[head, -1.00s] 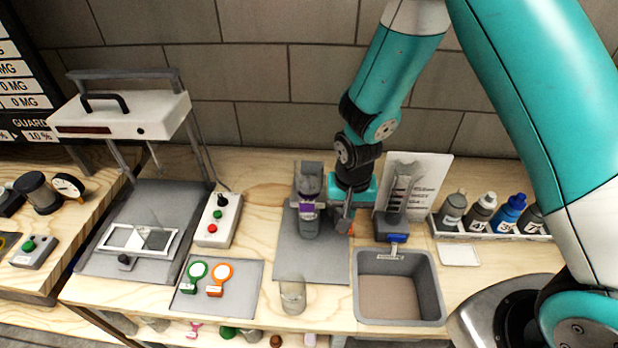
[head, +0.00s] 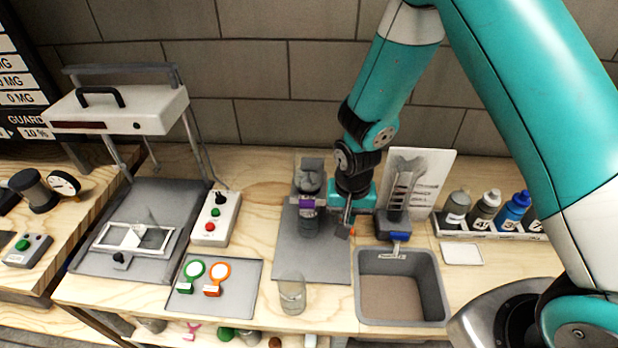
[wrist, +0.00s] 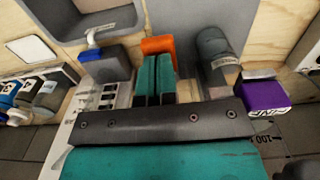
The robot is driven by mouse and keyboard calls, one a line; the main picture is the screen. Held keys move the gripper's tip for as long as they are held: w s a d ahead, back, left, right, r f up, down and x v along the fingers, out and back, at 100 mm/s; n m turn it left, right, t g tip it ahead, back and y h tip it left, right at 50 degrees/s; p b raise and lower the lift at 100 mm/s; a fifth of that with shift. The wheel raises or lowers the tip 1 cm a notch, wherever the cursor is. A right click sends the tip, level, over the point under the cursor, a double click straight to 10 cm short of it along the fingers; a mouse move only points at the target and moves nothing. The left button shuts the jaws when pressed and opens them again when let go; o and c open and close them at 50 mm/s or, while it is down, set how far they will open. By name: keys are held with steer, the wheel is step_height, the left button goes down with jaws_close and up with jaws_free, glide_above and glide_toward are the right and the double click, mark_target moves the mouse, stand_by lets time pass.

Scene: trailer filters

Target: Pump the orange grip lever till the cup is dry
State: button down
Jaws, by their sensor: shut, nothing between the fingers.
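My gripper (head: 347,222) points down between the grey pump device and the blue-tabbed stand, its fingers shut with nothing between them. In the wrist view the closed teal fingers (wrist: 155,80) lie beside the orange grip lever (wrist: 158,45), whose end shows just beyond them; I cannot tell whether they touch. In the head view only a small orange bit of the lever (head: 352,232) shows below the gripper. The grey pump body with a cup on top (head: 309,180) and a purple block (head: 307,202) stands just left of the gripper. The liquid level in the cup is not clear.
A grey basin (head: 437,285) is at front right and a clear beaker (head: 292,293) in front of the pump. A stand with a blue tab (head: 398,237) is close right of the gripper. Bottles (head: 487,212) stand at far right. A button box (head: 216,220) is left.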

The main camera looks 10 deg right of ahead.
steer(key=shift+f+b, duration=1.4)
steer(key=shift+f, duration=0.65)
steer(key=shift+r+p, duration=2.9)
steer(key=shift+r, duration=0.8)
steer(key=shift+f, duration=0.15)
steer(key=shift+r, duration=0.2)
stand_by(0.4)
steer(key=shift+r+p, duration=2)
steer(key=shift+r, duration=0.4)
steer(key=shift+r, duration=0.1)
